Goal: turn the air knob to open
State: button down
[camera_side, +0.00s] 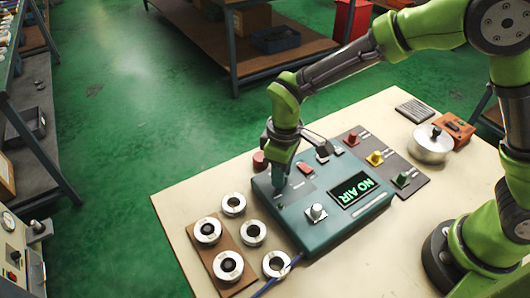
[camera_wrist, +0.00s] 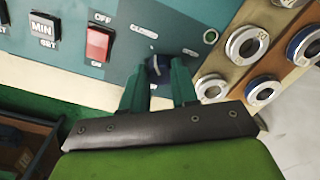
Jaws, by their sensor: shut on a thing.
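The teal control box (camera_side: 335,232) stands on the table, and its display (camera_side: 354,190) reads "NO AIR" in green. The air knob (camera_wrist: 156,65) is a small dark knob on the panel in the wrist view, between my fingertips, with the word "CLOSED" beside it. A second label near it is too blurred to read. My gripper (camera_wrist: 157,80) is shut on the knob, with one teal finger at each side. In the side view my gripper (camera_side: 278,185) points down at the left part of the box and hides the knob. The knob's exact angle is hard to tell.
A red switch (camera_wrist: 98,43) marked "OFF" sits near the knob. Several metal rings lie left of the box, some on a brown board (camera_side: 246,282). Coloured knobs on a grey plate (camera_side: 413,183) and a silver lidded pot (camera_side: 431,148) stand to the right.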

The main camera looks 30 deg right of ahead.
jog(key=m, duration=0.8)
jog(key=shift+m, duration=0.4)
jog(key=m, duration=0.4)
jog(key=shift+s, duration=0.1)
jog(key=shift+m+t, duration=0.3)
jog(key=shift+m, duration=2.2)
jog(key=c, duration=0.9)
grip_release()
jog(key=shift+o, duration=0.2)
